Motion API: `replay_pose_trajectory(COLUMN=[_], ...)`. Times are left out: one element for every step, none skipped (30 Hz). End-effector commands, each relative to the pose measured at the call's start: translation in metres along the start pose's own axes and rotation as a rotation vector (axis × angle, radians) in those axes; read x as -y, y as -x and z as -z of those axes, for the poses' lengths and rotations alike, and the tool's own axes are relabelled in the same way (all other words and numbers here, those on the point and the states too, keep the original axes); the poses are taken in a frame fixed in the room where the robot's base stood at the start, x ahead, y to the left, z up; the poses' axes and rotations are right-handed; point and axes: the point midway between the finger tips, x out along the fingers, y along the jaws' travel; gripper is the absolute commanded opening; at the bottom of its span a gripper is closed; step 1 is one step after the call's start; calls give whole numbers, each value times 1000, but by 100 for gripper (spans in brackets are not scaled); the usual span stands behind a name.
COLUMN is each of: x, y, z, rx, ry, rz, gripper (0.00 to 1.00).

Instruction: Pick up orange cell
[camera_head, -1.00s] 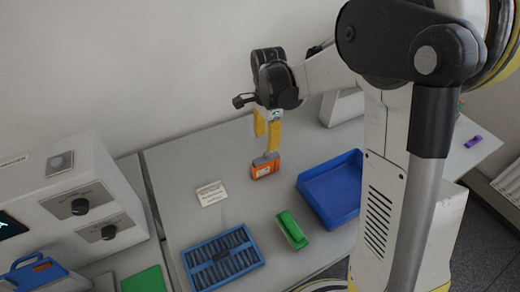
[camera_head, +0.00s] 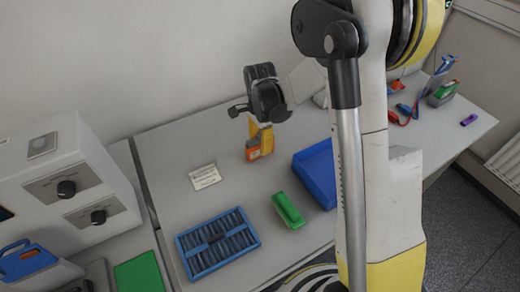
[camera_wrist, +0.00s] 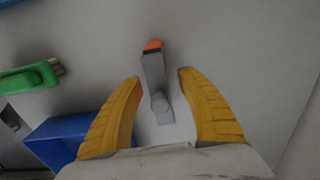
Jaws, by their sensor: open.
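The orange cell (camera_head: 253,153) stands on the table below my gripper (camera_head: 260,140). Its upper part is hidden behind a yellow finger in the head view. In the wrist view, my gripper (camera_wrist: 158,77) is open, with its yellow fingers apart on either side of the cell's grey top (camera_wrist: 154,72). Gaps show between the top and both fingers. Only a small orange end of the cell (camera_wrist: 152,46) shows beyond the grey part.
A blue slotted rack (camera_head: 218,243) stands at the front. A white label card (camera_head: 204,176) lies left of the orange cell. A grey instrument (camera_head: 75,185) is at far left.

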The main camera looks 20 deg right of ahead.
Motion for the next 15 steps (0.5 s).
replay_pose_trajectory(x=[0,0,0,0,0,0,0,0,0,0,0,0,0,0,0], y=[1,1,1,1,1,1,1,1,1,1,1,1,1,1,1], z=[0,0,0,0,0,0,0,0,0,0,0,0,0,0,0], rx=[0,0,0,0,0,0,0,0,0,0,0,0,0,0,0], ry=[0,0,0,0,0,0,0,0,0,0,0,0,0,0,0], rz=[0,0,0,0,0,0,0,0,0,0,0,0,0,0,0], gripper=[46,46,36,26,17,5,0,0,0,0,0,0,0,0,0])
